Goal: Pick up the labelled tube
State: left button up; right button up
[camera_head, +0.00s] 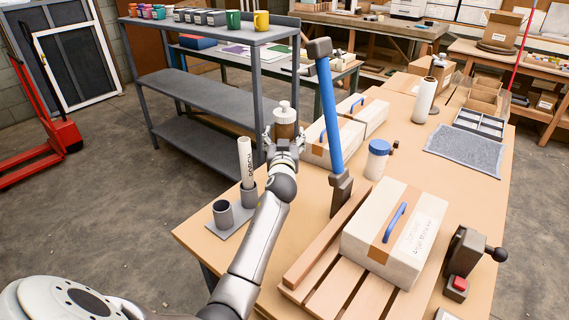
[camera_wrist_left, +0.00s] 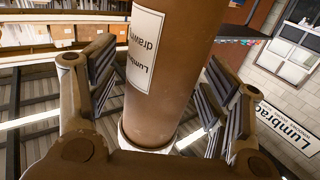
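A brown tube (camera_head: 285,124) with a white cap shows at my left gripper in the head view, clear of the holder. In the left wrist view, the labelled tube (camera_wrist_left: 172,75) stands between the finger pads and bears a white label with dark print. My left gripper (camera_head: 285,145) is around it; its pads also show on both sides in the left wrist view (camera_wrist_left: 160,100). Small gaps show beside the pads there, but nothing else is seen bearing the tube. My right gripper is not in view.
A grey two-cup holder (camera_head: 235,222) stands at the table's left corner, with a white printed tube (camera_head: 246,162) in one cup and the other cup empty. A grey shelf (camera_head: 200,90) stands behind.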

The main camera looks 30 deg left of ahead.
pick_arm(q)
grip_shut()
dwell(0.3)
jog(key=shift+r, duration=0.2)
